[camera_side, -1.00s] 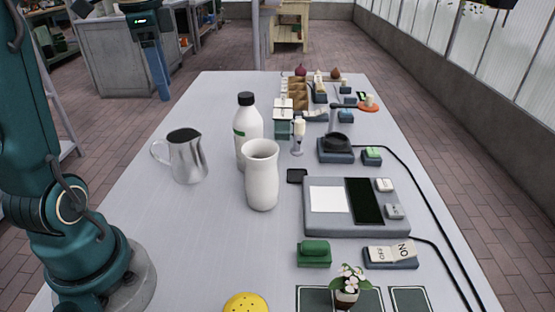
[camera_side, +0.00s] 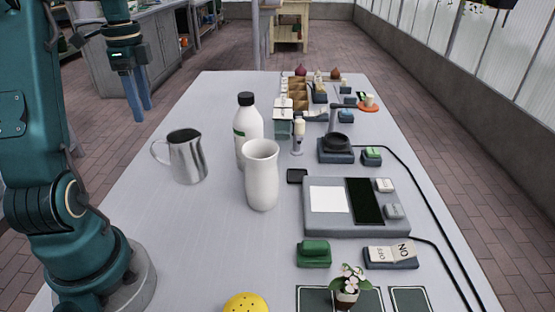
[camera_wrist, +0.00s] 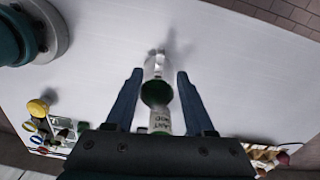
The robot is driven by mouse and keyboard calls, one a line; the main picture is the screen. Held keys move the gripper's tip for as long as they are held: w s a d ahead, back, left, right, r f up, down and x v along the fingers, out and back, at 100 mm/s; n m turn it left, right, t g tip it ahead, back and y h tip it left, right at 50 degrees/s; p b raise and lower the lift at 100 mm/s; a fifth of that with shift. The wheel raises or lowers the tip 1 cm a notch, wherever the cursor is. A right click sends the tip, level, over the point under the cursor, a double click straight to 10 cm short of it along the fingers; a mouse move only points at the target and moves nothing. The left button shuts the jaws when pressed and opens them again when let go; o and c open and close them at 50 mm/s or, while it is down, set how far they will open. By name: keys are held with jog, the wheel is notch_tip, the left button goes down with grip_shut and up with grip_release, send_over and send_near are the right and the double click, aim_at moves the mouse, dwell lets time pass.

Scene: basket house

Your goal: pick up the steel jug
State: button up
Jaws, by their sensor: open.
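The steel jug (camera_side: 188,158) stands upright on the grey table, left of the white bottle and vase, its handle toward the left. My gripper (camera_side: 140,114) hangs open and empty, up and to the left of the jug in the side view, fingers pointing down and apart from it. In the wrist view the jug (camera_wrist: 156,68) shows beyond and between the two spread fingers (camera_wrist: 158,80), with its handle toward the top of the picture.
A white bottle (camera_side: 247,125) and a white vase (camera_side: 262,178) stand close to the right of the jug. A grey device (camera_side: 356,223), a green block (camera_side: 314,253) and a potted flower (camera_side: 347,286) are further right. The table left of the jug is clear.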

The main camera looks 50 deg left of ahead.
aim_at(157, 157)
notch_tip(157, 157, down, 14)
jog(key=shift+f, duration=0.15)
dwell(0.4)
jog(key=shift+c, duration=0.3)
grip_shut()
dwell(1.1)
